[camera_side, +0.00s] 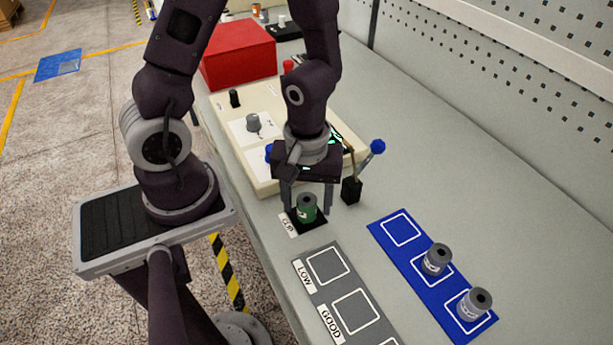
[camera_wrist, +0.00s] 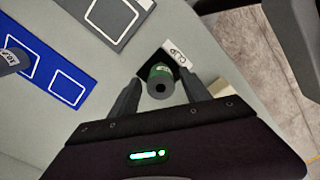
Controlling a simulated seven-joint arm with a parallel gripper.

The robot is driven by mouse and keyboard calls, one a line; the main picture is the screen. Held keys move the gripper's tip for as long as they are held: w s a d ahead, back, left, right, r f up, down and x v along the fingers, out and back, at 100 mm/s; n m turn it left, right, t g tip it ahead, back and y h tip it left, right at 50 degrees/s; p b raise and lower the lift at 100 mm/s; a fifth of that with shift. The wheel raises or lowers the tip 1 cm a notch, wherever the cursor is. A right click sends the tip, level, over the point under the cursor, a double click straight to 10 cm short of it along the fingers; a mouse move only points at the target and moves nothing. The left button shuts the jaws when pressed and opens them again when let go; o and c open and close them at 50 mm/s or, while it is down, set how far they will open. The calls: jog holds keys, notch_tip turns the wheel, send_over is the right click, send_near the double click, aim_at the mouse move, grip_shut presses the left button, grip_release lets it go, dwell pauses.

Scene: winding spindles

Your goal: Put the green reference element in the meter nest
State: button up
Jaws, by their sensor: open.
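The green element (camera_side: 307,207), a short cylinder with a grey top, stands upright on a black square pad (camera_side: 318,226) with a small white label beside it. My gripper (camera_side: 308,210) points down over it, open, with one finger on each side. In the wrist view the green element (camera_wrist: 159,73) sits between the spread fingers (camera_wrist: 160,82), with gaps visible on both sides. The pad is partly hidden by the element and fingers. I cannot tell which fixture is the meter nest.
A beige panel (camera_side: 262,180) with knobs lies behind the gripper. A black block (camera_side: 351,190) with a blue-knobbed lever (camera_side: 377,146) stands close right. A blue mat (camera_side: 402,229) holds two grey spindles (camera_side: 436,259). A grey mat (camera_side: 341,291) marked LOW and GOOD has empty squares in view.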

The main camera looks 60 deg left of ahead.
notch_tip(320, 180, up, 10)
jog(key=shift+a+f, duration=0.15)
jog(key=r, duration=0.1)
notch_tip(320, 180, up, 5)
jog(key=m+t+y, duration=0.2)
jog(key=m, duration=0.3)
send_over(307, 199)
jog(key=s+a, duration=0.1)
jog(key=a, duration=0.1)
jog(key=s+r+m+t+h, duration=0.2)
jog(key=s+r+m+t, duration=0.1)
jog(key=r+m, duration=0.3)
jog(key=shift+s+a+r+t, duration=0.15)
jog(key=shift+s+r+t, duration=0.15)
jog(key=shift+s+r, duration=0.35)
jog(key=shift+f, duration=0.15)
